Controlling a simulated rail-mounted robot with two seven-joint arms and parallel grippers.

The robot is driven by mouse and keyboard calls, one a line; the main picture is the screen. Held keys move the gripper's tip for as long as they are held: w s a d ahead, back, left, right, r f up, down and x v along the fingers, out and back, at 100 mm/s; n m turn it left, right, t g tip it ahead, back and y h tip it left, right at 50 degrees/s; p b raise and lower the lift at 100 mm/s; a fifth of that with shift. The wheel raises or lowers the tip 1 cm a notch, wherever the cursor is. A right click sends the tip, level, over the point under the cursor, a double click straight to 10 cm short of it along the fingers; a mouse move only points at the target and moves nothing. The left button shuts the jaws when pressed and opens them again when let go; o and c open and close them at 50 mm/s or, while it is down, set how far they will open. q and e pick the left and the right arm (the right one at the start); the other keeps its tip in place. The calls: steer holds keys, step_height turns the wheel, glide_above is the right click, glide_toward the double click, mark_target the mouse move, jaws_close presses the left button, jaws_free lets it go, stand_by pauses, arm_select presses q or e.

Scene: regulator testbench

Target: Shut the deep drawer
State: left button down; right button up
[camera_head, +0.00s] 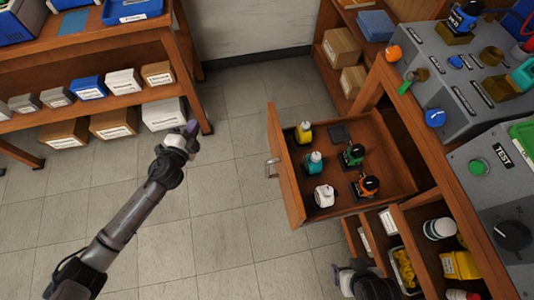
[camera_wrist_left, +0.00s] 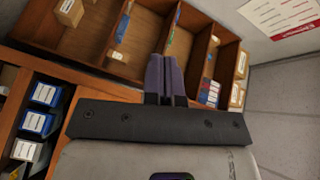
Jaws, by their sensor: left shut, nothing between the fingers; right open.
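The deep wooden drawer (camera_head: 284,160) stands pulled far out of the bench on the right in the head view, its front panel facing left. A metal handle (camera_head: 271,168) sits on that front. Inside stand several small devices, among them a yellow one (camera_head: 304,132), a teal one (camera_head: 314,162) and a white one (camera_head: 324,195). My left gripper (camera_head: 190,127) is shut and empty over the floor, left of the drawer and apart from it. Its closed purple fingers show in the left wrist view (camera_wrist_left: 166,78). Part of my right arm shows at the bottom edge; its fingers are not visible.
The bench top (camera_head: 453,75) at right carries control panels and coloured fittings. Open compartments (camera_head: 440,228) lie below right of the drawer. A shelf (camera_head: 100,100) with boxes stands at upper left. Tiled floor (camera_head: 225,200) is clear between my left arm and the drawer.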

arm_select(q)
steer(key=s+d+f+m+g+h, duration=0.35)
steer(key=d+m+h, duration=0.25)
steer(key=m+h, duration=0.2)
steer(key=m+g+h, duration=0.6)
steer(key=m+g, duration=0.1)
steer(key=g, duration=0.1)
glide_toward(275, 154)
steer(key=x, duration=0.7)
steer(key=shift+s+d+r+b, duration=0.1)
steer(key=shift+d+r+b, duration=0.2)
steer(key=shift+b, duration=0.05)
steer(key=shift+d, duration=0.1)
